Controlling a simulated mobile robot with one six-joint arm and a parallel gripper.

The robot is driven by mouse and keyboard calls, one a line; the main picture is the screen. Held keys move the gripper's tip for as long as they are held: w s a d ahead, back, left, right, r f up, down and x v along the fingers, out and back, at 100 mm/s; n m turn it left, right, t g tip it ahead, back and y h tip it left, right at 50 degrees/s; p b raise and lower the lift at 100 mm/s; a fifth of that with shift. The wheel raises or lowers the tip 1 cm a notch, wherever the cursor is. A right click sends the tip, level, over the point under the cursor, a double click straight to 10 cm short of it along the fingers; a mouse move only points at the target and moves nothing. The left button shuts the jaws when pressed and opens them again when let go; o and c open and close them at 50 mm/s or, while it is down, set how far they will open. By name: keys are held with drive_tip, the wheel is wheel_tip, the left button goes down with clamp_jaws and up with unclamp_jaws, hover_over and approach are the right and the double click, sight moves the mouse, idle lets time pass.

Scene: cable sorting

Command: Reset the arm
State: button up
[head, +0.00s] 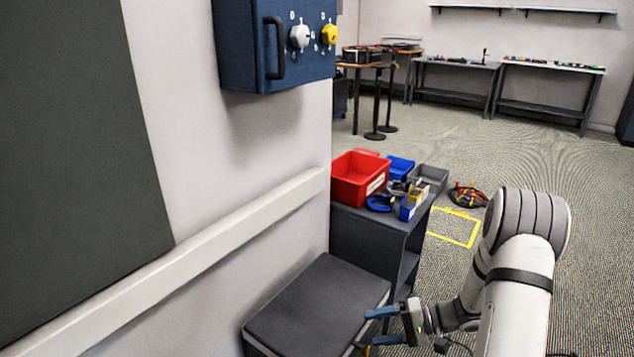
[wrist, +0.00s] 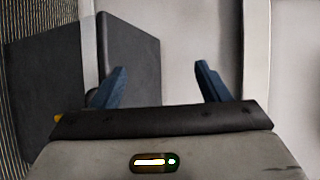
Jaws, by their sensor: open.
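My gripper (head: 368,331) is at the lower right of the head view, at the end of my white arm. Its two blue fingers point left, beside the right edge of a low dark box (head: 318,305). In the wrist view my gripper (wrist: 161,80) has its fingers spread wide with nothing between them. Beyond them are pale wall surface and dark panels. I cannot tell whether the fingers touch the box.
A dark shelf unit (head: 372,238) holds a red bin (head: 358,190), a blue bin (head: 400,166) and a grey bin (head: 432,173). A blue wall cabinet (head: 245,50) hangs above left. A cable bundle (head: 467,194) lies on the floor near a yellow outline.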

drive_tip(key=s+r+h+p, duration=0.4)
drive_tip(key=s+r+p, duration=0.2)
drive_tip(key=r, duration=0.8)
drive_tip(key=s+r+n+t+h+p, duration=0.1)
drive_tip(key=s+r+h+p, duration=0.4)
drive_tip(key=r, duration=1)
drive_tip(key=s+r+n+h+p, duration=0.1)
drive_tip(key=s+r+h+p, duration=0.4)
drive_tip(key=s+r+p, duration=0.3)
wheel_tip(320, 180, up, 7)
drive_tip(key=p, duration=0.3)
drive_tip(key=shift+s+a+p, duration=0.15)
drive_tip(key=shift+s+p, duration=0.05)
drive_tip(key=shift+p, duration=0.1)
drive_tip(key=shift+c, duration=0.2)
